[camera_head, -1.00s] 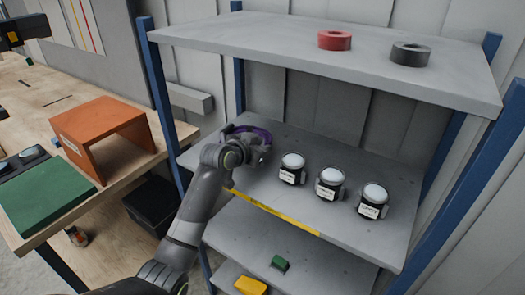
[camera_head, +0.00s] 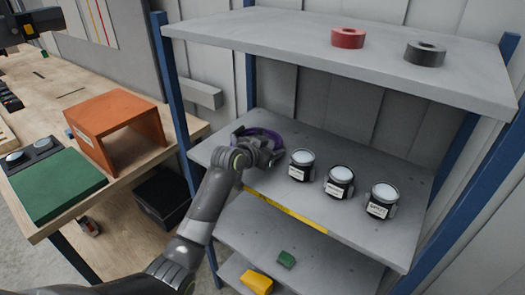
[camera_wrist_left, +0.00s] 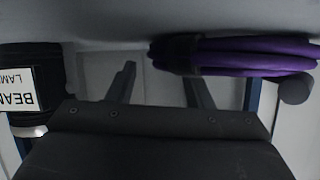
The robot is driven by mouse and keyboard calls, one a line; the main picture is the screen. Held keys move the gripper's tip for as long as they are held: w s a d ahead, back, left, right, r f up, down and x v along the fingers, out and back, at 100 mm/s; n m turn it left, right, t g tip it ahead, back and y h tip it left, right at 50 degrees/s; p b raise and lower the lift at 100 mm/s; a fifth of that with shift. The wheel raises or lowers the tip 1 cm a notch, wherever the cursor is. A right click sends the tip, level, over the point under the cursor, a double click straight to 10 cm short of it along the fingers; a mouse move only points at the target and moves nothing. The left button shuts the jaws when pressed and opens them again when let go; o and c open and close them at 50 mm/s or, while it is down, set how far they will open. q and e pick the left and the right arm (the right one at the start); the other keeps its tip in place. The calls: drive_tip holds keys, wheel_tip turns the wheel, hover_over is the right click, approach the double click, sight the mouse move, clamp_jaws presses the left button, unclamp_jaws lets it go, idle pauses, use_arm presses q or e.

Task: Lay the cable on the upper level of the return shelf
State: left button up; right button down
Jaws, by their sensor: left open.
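The purple coiled cable (camera_head: 264,133) lies at the left end of the shelf board below the top one, partly hidden behind my gripper. In the left wrist view the cable (camera_wrist_left: 255,52) is a bundle with a dark band, against the grey board along the picture's top. My left gripper (camera_head: 268,155) is beside the cable on its near side. Its two fingers (camera_wrist_left: 160,88) stand apart with nothing between them, and the cable is off to one side. The return shelf (camera_head: 330,45) has blue posts and several grey boards. My right gripper is not in view.
Three dark jars with pale lids (camera_head: 339,182) stand right of the cable on the same board. A red roll (camera_head: 348,38) and a black roll (camera_head: 425,53) lie on the top board. A workbench with an orange stand (camera_head: 115,115) and green mat (camera_head: 55,186) is at left.

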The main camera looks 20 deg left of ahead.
use_arm(q)
drive_tip(key=b+v, duration=0.1)
drive_tip(key=v, duration=1)
drive_tip(key=shift+s+a+r, duration=0.1)
drive_tip(key=shift+s, duration=0.3)
